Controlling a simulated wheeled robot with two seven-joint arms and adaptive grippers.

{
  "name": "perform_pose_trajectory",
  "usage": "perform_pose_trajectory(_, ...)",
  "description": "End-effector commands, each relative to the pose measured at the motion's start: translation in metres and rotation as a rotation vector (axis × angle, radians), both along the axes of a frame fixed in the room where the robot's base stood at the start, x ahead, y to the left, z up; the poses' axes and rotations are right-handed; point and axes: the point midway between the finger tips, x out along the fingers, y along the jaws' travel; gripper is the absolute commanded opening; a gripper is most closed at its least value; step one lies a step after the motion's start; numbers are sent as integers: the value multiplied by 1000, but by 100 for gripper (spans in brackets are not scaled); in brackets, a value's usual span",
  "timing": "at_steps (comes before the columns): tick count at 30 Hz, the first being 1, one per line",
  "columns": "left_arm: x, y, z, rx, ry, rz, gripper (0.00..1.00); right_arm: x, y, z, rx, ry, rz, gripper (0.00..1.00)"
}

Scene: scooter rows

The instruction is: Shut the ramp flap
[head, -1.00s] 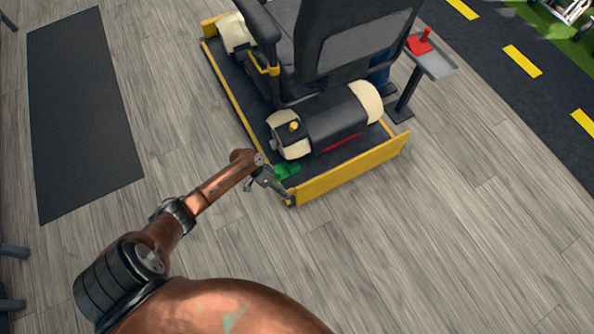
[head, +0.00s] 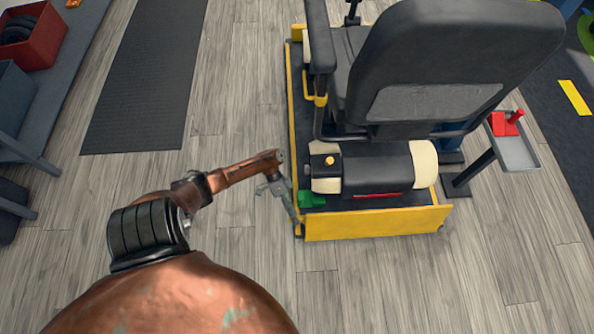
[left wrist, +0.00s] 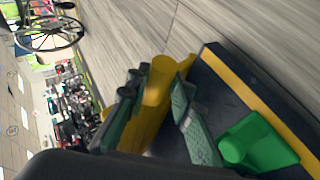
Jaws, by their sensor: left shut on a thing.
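The ramp flap (head: 375,223) is a long yellow panel, standing up along the near end of the dark scooter platform. My left gripper (head: 296,222) is at the flap's left end, at the platform's near left corner. In the left wrist view my left gripper (left wrist: 158,98) has its fingers on both sides of a yellow end of the flap (left wrist: 160,75), shut on it. A green block (head: 312,199) sits on the platform just inside that corner; it also shows in the left wrist view (left wrist: 258,145). My right gripper is not in view.
A scooter with a black seat (head: 450,60) stands on the platform. A post with a grey tray (head: 515,152) holding a red lever (head: 505,124) is at the right. A dark mat (head: 150,80) lies at the left. The near wooden floor is clear.

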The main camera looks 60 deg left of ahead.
Motion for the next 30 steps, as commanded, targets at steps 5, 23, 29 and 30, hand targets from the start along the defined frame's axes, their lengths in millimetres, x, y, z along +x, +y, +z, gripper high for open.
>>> perform_pose_trajectory(5, -4, 21, -11, 51, 9, 21, 24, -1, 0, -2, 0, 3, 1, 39)
perform_pose_trajectory(23, 1, 26, 0, 50, 4, 12, 37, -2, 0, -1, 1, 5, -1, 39)
perform_pose_trajectory(29, -2, 57, 23, 49, 3, 13, 37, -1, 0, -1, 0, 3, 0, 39)
perform_pose_trajectory(30, -3, 64, 29, 48, 3, 12, 37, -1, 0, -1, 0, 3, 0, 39)
